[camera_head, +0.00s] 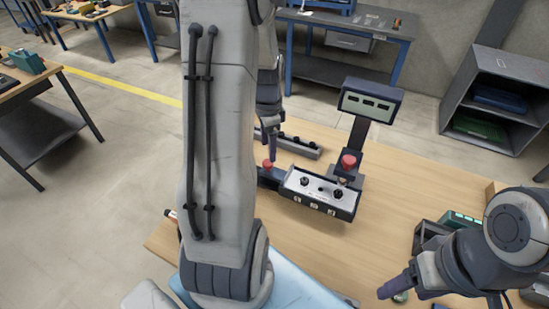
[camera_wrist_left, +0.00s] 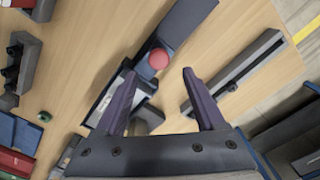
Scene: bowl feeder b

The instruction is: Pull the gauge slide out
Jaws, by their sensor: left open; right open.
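A dark box with a pale top face (camera_head: 318,188) stands on the wooden table in the head view. A red knob (camera_head: 268,163) sits on a dark piece at its left end, and a second red knob (camera_head: 348,160) is at its back right. I cannot tell for sure which part is the gauge slide. My left gripper (camera_head: 273,152) points down just above the left red knob. In the left wrist view my left gripper (camera_wrist_left: 161,72) is open, with a red knob (camera_wrist_left: 158,59) between its fingertips; contact cannot be told. My right gripper (camera_head: 385,290) is low at the right, away from the box.
A display on a post (camera_head: 370,103) rises behind the box. A dark rail (camera_head: 292,146) lies behind it, also seen in the left wrist view (camera_wrist_left: 236,74). A dark case with a green part (camera_head: 430,235) is near my right arm. The table between is bare.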

